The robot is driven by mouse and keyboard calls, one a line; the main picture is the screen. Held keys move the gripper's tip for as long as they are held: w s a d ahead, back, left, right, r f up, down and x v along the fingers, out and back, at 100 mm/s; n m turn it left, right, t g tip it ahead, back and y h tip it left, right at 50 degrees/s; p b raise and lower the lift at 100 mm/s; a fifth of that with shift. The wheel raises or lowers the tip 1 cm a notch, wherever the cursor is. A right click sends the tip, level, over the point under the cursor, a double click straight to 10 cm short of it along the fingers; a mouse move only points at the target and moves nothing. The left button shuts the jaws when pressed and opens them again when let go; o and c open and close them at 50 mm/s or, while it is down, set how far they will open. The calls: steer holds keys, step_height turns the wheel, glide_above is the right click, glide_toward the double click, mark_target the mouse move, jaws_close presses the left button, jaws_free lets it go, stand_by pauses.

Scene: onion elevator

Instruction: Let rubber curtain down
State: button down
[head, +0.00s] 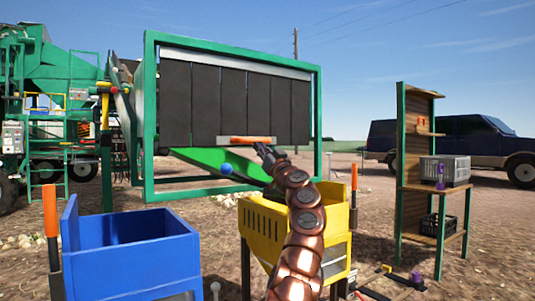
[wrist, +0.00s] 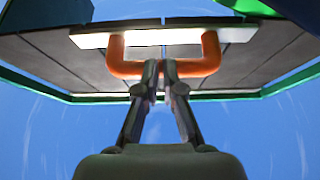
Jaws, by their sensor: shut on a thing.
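The rubber curtain (head: 203,100) is a row of dark vertical strips hanging in a green frame (head: 150,120). It also shows as grey panels in the wrist view (wrist: 60,55). An orange handle (head: 250,139) on a pale plate sits at the curtain's lower edge. In the wrist view the handle (wrist: 122,68) is a wide U shape. My gripper (head: 262,150) reaches up to it, and its two fingers (wrist: 164,70) are shut on the handle bar. Part of the bar is hidden behind the fingers.
A blue bin (head: 140,262) stands at the front left and a yellow bin (head: 262,232) stands below my arm. A wooden shelf (head: 416,170) with crates is at the right. A green chute (head: 212,160) shows under the curtain. Tools lie on the ground at the lower right.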

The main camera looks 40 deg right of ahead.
steer(key=shift+w+a+f+y, duration=0.3)
steer(key=shift+w+a+f, duration=0.25)
steer(key=shift+f, duration=0.2)
steer(key=s, duration=0.2)
steer(key=s+f, duration=0.1)
steer(key=shift+s+d, duration=0.25)
steer(key=shift+d, duration=0.05)
steer(key=s, duration=0.2)
steer(key=s+f, duration=0.1)
steer(key=s, duration=0.1)
steer(key=shift+f, duration=0.15)
steer(key=shift+s+a, duration=0.1)
steer(key=shift+a, duration=0.1)
